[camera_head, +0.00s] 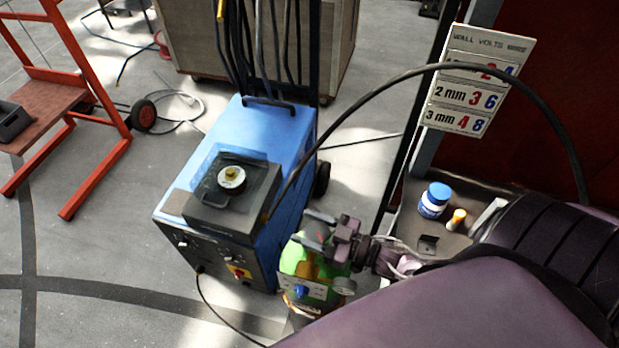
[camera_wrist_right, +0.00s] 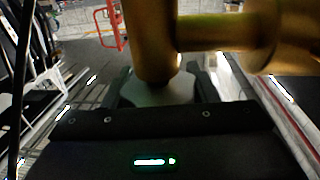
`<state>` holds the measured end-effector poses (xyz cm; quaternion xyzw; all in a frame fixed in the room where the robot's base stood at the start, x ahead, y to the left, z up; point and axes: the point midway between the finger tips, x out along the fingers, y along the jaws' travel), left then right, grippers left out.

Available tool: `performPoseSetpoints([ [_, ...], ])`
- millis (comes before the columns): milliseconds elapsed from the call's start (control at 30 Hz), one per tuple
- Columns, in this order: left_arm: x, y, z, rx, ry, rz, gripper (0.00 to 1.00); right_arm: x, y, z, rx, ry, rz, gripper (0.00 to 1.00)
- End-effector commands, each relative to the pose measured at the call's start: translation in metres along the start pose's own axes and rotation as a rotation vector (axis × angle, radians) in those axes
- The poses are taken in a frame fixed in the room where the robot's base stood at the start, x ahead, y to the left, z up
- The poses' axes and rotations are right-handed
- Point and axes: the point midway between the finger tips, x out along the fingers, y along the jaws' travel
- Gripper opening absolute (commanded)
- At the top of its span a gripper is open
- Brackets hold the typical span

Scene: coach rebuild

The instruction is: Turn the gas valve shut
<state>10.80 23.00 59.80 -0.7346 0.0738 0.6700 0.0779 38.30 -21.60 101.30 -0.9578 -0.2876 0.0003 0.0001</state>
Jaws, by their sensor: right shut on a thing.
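A green gas bottle (camera_head: 293,260) stands at the right side of the blue welding machine. My right gripper (camera_head: 318,232) reaches in from the right over the top of the bottle and hides the valve there in the head view. In the right wrist view, a brass gas valve (camera_wrist_right: 150,45) with a thick side branch fills the top, close and blurred. The jaws of my right gripper (camera_wrist_right: 160,88) are at its lower end, shut on the valve. My left gripper is not in view.
The blue welding machine (camera_head: 262,130) carries a dark tray with a round roll on top. A black hose (camera_head: 400,75) arches from it across to the right. A side shelf (camera_head: 410,205) holds a blue-lidded jar (camera_head: 434,200). An orange trolley (camera_head: 75,110) stands left; grey floor lies between.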

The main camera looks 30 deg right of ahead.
Motion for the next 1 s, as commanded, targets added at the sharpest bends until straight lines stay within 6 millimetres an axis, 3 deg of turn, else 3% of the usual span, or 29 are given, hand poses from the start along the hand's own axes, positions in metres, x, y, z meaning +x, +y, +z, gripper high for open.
performPoseSetpoints([
  [333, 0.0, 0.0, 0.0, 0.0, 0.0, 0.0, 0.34, 0.0, 0.0, 0.0, 0.0, 0.0, 0.001, 0.3],
  [367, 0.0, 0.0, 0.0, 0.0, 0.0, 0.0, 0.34, 0.0, 0.0, 0.0, 0.0, 0.0, 0.001, 0.55],
  [500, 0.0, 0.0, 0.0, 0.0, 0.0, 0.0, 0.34, 0.0, 0.0, 0.0, 0.0, 0.0, 0.0, 0.74],
  [833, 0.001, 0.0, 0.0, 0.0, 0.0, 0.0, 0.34, -0.003, 0.0, 0.001, 0.0, -0.001, 0.0, 0.75],
  [1000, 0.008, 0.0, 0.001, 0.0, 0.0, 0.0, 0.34, -0.022, -0.001, 0.004, 0.0, -0.004, -0.001, 0.75],
])
